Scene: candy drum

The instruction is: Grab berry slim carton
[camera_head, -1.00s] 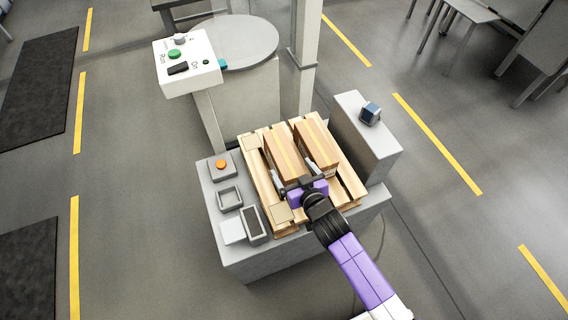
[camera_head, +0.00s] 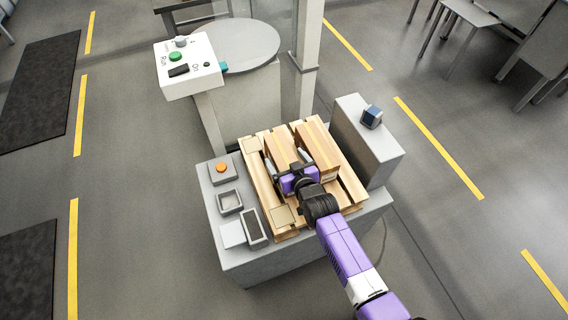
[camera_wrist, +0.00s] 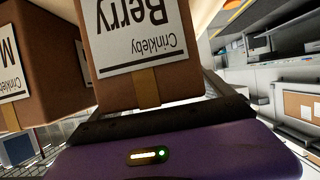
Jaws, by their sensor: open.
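The berry slim carton (camera_wrist: 140,45) is brown, with a white label reading "Berry" upside down in the wrist view. In the head view it appears to be the left of two cartons (camera_head: 280,148) on the wooden pallet (camera_head: 262,187). My gripper (camera_head: 286,158) is open at the carton's near end, with one finger on either side of it. The carton stands between the fingers in the wrist view. I cannot tell whether the fingers touch it. The gripper body hides part of the carton's near end in the head view.
A second brown carton (camera_head: 318,146), its label starting with "M", stands close on the right. A grey block (camera_head: 365,135) with a dark blue cube (camera_head: 371,116) is right of the pallet. An orange button (camera_head: 221,167) and small trays lie left. A control panel (camera_head: 190,67) stands behind.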

